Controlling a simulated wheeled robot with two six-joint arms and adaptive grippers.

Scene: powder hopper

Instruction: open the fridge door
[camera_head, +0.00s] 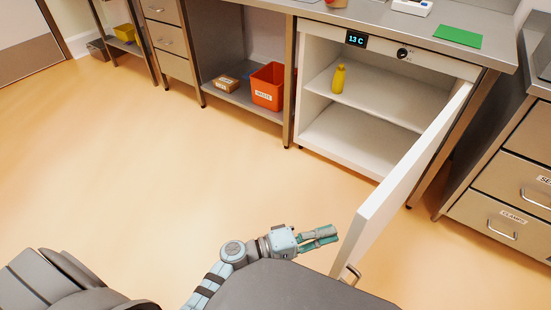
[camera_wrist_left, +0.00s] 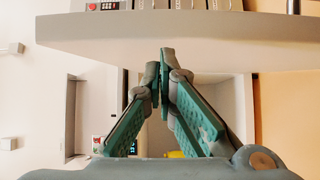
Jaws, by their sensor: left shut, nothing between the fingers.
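The white fridge (camera_head: 380,84) stands under the metal counter, and its inside shows, with a shelf and a yellow bottle (camera_head: 338,78) on it. The fridge door (camera_head: 408,172) is swung wide open, hinged at the right and reaching out toward me. Its metal handle (camera_head: 350,272) is partly hidden by my grey body. My left gripper (camera_head: 332,235) is shut and empty, left of the door's free end and apart from the handle. In the left wrist view its fingers (camera_wrist_left: 165,62) meet at the tips, just below a pale panel edge that looks like the door. My right gripper is not in view.
A drawer cabinet (camera_head: 508,195) stands right of the fridge, near the door. An orange bin (camera_head: 268,86) and a small brown box (camera_head: 226,83) sit on a low shelf to the left. The floor (camera_head: 180,175) left of the door is clear.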

